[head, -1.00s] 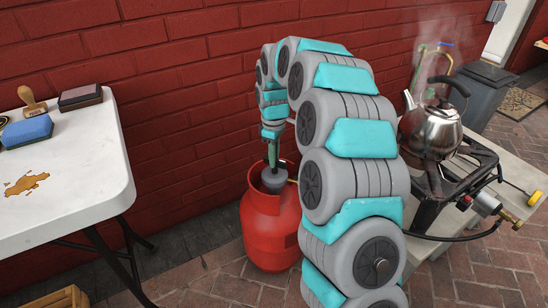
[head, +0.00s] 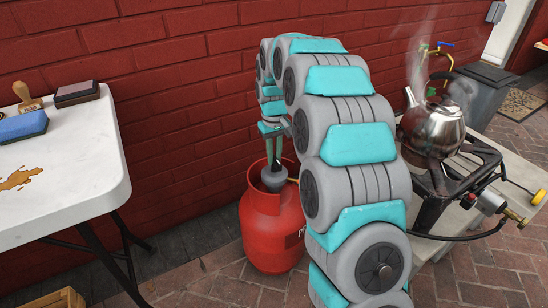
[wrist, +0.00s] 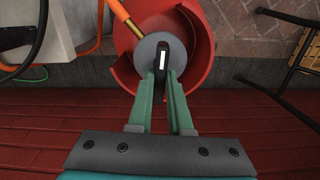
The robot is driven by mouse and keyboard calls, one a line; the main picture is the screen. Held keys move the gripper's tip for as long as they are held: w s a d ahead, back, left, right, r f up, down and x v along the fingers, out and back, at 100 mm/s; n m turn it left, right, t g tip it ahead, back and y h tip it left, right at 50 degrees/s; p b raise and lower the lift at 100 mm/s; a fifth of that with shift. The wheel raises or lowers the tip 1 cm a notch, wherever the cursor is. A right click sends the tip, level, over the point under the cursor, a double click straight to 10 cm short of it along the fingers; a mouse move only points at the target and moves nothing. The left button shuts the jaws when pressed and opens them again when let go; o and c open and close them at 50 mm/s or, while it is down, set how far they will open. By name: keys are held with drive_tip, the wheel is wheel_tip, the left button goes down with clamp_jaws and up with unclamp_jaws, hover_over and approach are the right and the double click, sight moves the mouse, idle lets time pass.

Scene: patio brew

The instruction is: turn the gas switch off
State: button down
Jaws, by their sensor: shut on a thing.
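The gas switch (wrist: 163,53) is a black lever with a white mark, set on a round grey regulator (wrist: 146,52) on top of the red gas cylinder (head: 272,230). The cylinder's red collar surrounds the regulator in the wrist view. My gripper (wrist: 163,74) reaches down into the collar from above, its two green fingers on either side of the lever and shut on it. In the head view my gripper (head: 274,162) is at the regulator; the lever is too small to make out there.
A steaming kettle (head: 432,130) stands on a black burner (head: 440,180) at right. An orange hose (wrist: 122,14) joins the regulator. A white table (head: 75,165) with a blue sponge (head: 22,126) is at left. The red brick wall (head: 170,70) is close behind the cylinder.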

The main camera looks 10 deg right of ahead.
sight(275, 157)
drive_tip(key=m, duration=0.4)
drive_tip(key=shift+m+b, duration=0.3)
drive_tip(key=shift+m, duration=1.9)
drive_tip(key=c, duration=0.8)
unclamp_jaws()
drive_tip(key=shift+c, duration=0.2)
drive_tip(key=shift+r, duration=0.1)
wheel_tip(275, 157, up, 7)
drive_tip(key=shift+r, duration=0.3)
